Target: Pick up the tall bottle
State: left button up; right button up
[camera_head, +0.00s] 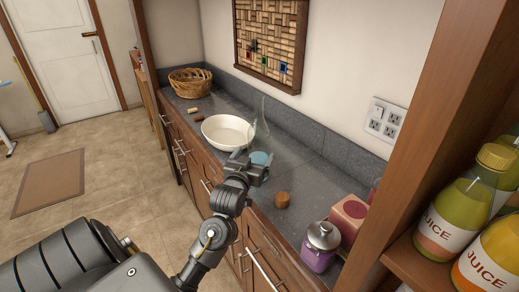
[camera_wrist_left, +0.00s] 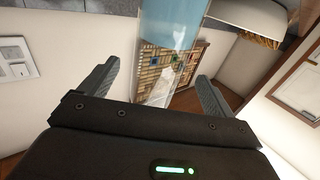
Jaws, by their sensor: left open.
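The tall bottle (camera_head: 261,124) is clear glass with a slim neck and a light blue lower part. It stands upright on the dark counter (camera_head: 310,178), next to a white bowl. My left gripper (camera_head: 257,167) is open at the bottle's near side, low by its blue part, and hides some of its base. In the left wrist view the bottle (camera_wrist_left: 166,55) shows in the gap between the two spread fingers (camera_wrist_left: 157,72), with no clear contact. I cannot tell how deep it sits between them. My right gripper is not in view.
A white bowl (camera_head: 226,132) stands just left of the bottle, with a wicker basket (camera_head: 190,82) farther back. A cork-like piece (camera_head: 282,199), a purple jar (camera_head: 319,247) and a pink box (camera_head: 348,219) lie nearer. Juice bottles (camera_head: 462,209) stand on a wooden shelf at right.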

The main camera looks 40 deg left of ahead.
aim_at(260, 146)
pick_arm(q)
jog(key=shift+w+a, duration=0.25)
jog(key=shift+w, duration=0.65)
jog(key=p+x, duration=0.1)
jog(key=x, duration=0.2)
jog(key=shift+w+a+p, duration=0.2)
jog(key=shift+w+p, duration=0.1)
jog(key=shift+p, duration=0.1)
jog(key=shift+w+a+f, duration=0.1)
jog(key=shift+w+a, duration=0.1)
jog(key=shift+w, duration=0.3)
jog(key=c, duration=1.6)
jog(key=shift+c, duration=0.3)
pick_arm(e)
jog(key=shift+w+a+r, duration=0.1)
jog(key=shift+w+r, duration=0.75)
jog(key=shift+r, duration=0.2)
